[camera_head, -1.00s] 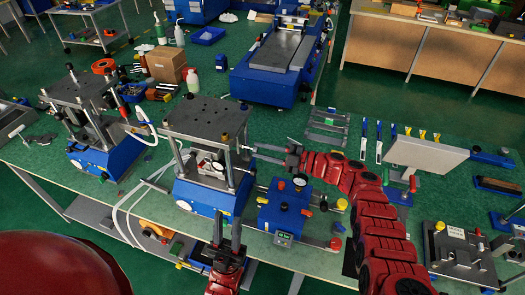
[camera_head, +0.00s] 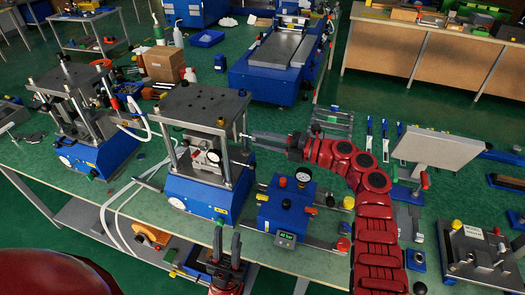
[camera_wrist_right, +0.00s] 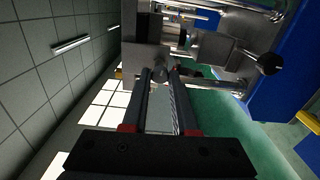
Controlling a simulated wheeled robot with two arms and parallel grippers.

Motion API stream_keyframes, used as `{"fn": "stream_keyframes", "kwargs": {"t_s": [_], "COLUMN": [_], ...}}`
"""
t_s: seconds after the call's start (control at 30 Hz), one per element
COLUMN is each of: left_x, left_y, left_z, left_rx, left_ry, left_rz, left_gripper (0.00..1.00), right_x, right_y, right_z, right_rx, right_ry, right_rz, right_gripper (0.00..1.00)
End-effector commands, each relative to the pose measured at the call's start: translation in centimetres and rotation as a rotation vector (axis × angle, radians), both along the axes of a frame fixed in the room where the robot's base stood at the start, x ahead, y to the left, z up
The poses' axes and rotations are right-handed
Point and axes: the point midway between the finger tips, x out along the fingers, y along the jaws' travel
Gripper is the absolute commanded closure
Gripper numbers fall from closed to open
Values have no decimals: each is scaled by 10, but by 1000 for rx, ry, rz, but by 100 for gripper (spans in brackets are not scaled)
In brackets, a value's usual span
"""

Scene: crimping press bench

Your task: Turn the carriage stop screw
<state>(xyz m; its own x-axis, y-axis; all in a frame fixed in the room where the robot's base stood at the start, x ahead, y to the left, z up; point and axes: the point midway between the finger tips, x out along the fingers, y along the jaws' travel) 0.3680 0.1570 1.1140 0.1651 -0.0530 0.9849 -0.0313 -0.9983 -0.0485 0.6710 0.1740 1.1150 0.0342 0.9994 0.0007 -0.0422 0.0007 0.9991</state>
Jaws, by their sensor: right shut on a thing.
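The blue press (camera_head: 206,188) with a grey top plate (camera_head: 203,104) stands on the green bench, left of my right gripper. My right gripper (camera_head: 251,138) reaches in from the right to the press's right side, at the height of its carriage. In the right wrist view, the stop screw (camera_wrist_right: 160,73) is a small round metal end between the fingertips of my right gripper (camera_wrist_right: 159,78), in front of a metal block (camera_wrist_right: 147,55). The fingers are shut on it and hide part of it. My left gripper (camera_head: 227,238) is empty, its fingers apart, near the bench's front edge.
A blue control box (camera_head: 286,213) with a gauge and knobs sits just right of the press. A second press (camera_head: 101,150) stands to the left. A grey panel (camera_head: 438,148) stands at the right. In the wrist view a dark knob (camera_wrist_right: 269,63) juts out close to the right of the fingers.

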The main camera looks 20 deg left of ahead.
Motion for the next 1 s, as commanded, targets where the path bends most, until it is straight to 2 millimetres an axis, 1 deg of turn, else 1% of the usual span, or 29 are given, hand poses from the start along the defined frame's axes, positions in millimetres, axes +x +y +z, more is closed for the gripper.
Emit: {"fn": "stream_keyframes", "kwargs": {"t_s": [0.03, 0.2, 0.3, 0.5, 0.87, 0.9, 0.97, 1.0], "left_x": [0, 0, 0, 0, 0, 0, 0, 0], "left_y": [0, 0, 0, 0, 0, 0, 0, 0], "left_z": [-14, -28, -33, -37, -36, -36, -36, -36], "left_rx": [0, 0, 0, 0, 0, 0, 0, 0], "left_ry": [0, 0, 0, 0, 0, 0, 0, 0], "left_rz": [0, 0, 0, 0, 0, 0, 0, 0], "left_gripper": [69, 69, 69, 69, 69, 69, 69, 69], "right_x": [0, 0, 0, 0, 0, 0, 0, 0], "right_y": [0, 0, 0, -1, -1, -1, -1, -1], "right_z": [-8, -5, -4, -2, -1, -1, -1, -1], "right_rx": [-3, -4, -5, -7, -7, -7, -7, -7], "right_ry": [-28, -101, -127, -153, -155, -155, -155, -155], "right_rz": [1, 0, 1, 0, -1, -1, -1, -1], "right_gripper": [100, 100, 100, 100, 100, 68, 57, 50]}}
